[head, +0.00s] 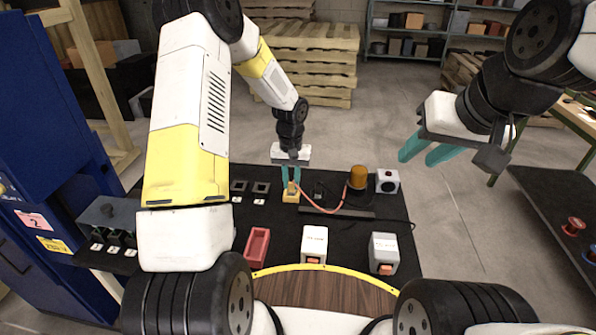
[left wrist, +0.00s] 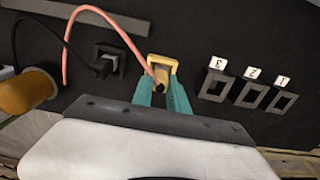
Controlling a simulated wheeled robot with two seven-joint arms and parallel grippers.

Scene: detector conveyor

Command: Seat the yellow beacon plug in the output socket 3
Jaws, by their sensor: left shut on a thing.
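The yellow beacon plug (head: 291,195) is between the teal fingers of my left gripper (head: 291,182), which is shut on it. It also shows in the left wrist view (left wrist: 163,66), with an orange cord leading to the amber beacon (head: 358,177). The socket labelled 3 (left wrist: 214,84) is beside the plug in the left wrist view, empty and apart from it; sockets 2 (left wrist: 250,94) and 1 (left wrist: 283,102) follow, also empty. In the head view socket 3 (head: 261,187) is left of the plug. My right gripper (head: 428,150) is open and empty, high at the right.
A red tray (head: 257,246), two switch boxes (head: 315,243) (head: 384,252) and a white box (head: 387,181) stand on the black table. A grey box with numbered labels (head: 108,217) is at left.

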